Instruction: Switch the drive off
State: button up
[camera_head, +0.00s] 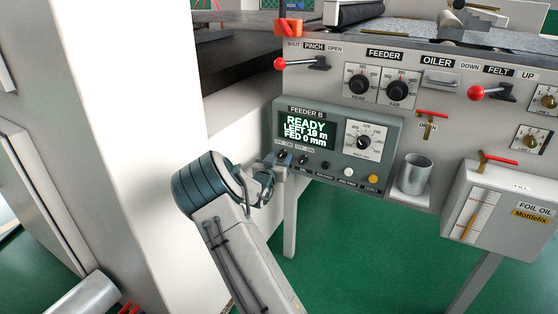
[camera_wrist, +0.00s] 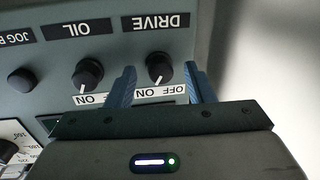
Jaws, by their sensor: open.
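The DRIVE knob (camera_wrist: 160,68) is a small black rotary knob with a white pointer line, seen upside down in the wrist view. Its OFF/ON label (camera_wrist: 150,91) has ON at picture left and OFF at picture right. The pointer leans a little toward the ON side. My gripper (camera_wrist: 159,70) is open, with one blue finger on each side of the knob and gaps showing between. In the head view my gripper (camera_head: 276,162) is at the lower left of the FEEDER B panel (camera_head: 385,180), where it largely hides the knob.
The OIL knob (camera_wrist: 88,75) is close beside one finger, its pointer also toward ON. A black button (camera_wrist: 20,80) lies farther left. The panel's lit display (camera_head: 306,130) reads READY. A metal cup (camera_head: 415,175) and an oil box (camera_head: 500,210) stand to the right.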

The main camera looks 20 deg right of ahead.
jog(key=c, duration=1)
jog(key=shift+r+n+p, duration=0.1)
jog(key=shift+n+p, duration=0.2)
jog(key=shift+p, duration=0.05)
jog(key=shift+r+n+p, duration=0.1)
jog(key=shift+n+p, duration=0.8)
jog(key=shift+p, duration=0.05)
jog(key=n+g+p, duration=0.1)
jog(key=n+p, duration=0.2)
jog(key=n, duration=0.1)
jog(key=shift+a+r+p, duration=0.1)
jog(key=shift+p, duration=0.3)
jog(key=n+p, duration=0.3)
jog(key=n, duration=0.1)
jog(key=shift+n+g, duration=0.3)
jog(key=shift+g, duration=0.1)
jog(key=shift+f, duration=0.2)
